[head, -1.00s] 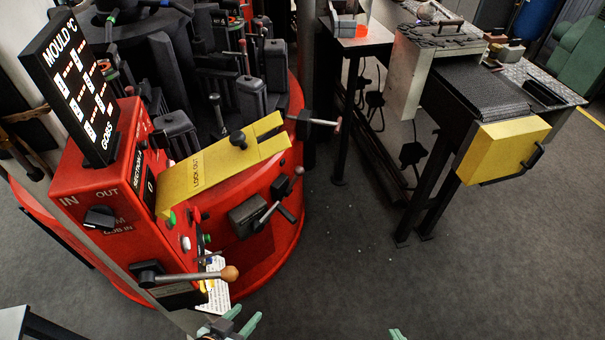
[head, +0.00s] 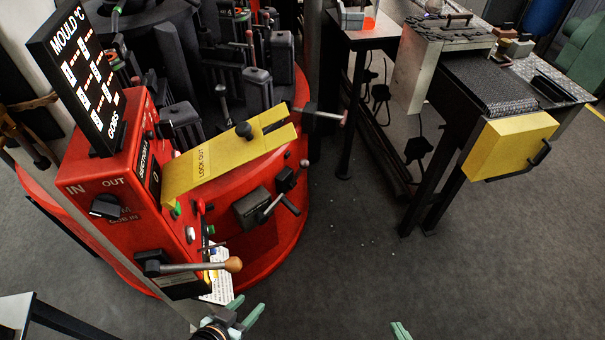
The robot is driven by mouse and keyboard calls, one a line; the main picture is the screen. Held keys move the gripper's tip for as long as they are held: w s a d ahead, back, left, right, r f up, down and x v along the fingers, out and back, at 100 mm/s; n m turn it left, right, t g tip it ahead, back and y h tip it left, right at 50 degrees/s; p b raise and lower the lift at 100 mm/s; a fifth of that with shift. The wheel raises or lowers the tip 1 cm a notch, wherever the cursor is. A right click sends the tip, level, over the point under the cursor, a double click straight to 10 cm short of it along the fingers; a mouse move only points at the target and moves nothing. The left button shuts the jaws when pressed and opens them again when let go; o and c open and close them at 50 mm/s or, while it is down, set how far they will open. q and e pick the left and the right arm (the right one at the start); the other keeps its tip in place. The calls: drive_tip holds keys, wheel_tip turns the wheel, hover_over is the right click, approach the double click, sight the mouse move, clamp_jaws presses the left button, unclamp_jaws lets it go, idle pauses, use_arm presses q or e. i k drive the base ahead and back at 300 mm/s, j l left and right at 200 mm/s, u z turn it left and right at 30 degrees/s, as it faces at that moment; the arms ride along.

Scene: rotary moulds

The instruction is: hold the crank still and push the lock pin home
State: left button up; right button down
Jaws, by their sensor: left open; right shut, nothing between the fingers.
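The crank (head: 195,267) is a metal arm with a round wooden knob, on a black hub low on the front of the red control box. It points to the right, about level. I cannot tell for certain which part is the lock pin; a thin small bar (head: 212,246) sticks out just above the crank. My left gripper (head: 247,312) is open and empty, with pale green fingers, below and a little right of the wooden knob, apart from it. My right gripper (head: 401,331) is shut and empty at the bottom edge, far right of the crank; only its fingertips show.
The red control box (head: 95,183) carries a lit mould display (head: 88,85). A yellow lock-out plate (head: 220,160) slants over the red round base. Handles (head: 285,190) jut from the base. A table with a yellow box (head: 508,147) stands right.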

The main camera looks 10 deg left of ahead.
sight(343, 118)
drive_tip(key=u, duration=0.8)
drive_tip(key=i+l+u, duration=0.1)
drive_tip(key=l+u, duration=0.25)
drive_tip(key=u, duration=0.15)
drive_tip(key=l+u, duration=0.65)
drive_tip(key=l, duration=0.2)
drive_tip(key=k+l+u, duration=0.25)
drive_tip(key=l, duration=0.15)
drive_tip(key=l+u, duration=0.1)
drive_tip(key=l, duration=1.3)
drive_tip(key=i+l, duration=0.15)
drive_tip(key=l, duration=0.3)
drive_tip(key=k+j+z, duration=0.1)
drive_tip(key=j+z, duration=0.15)
drive_tip(key=j, duration=0.1)
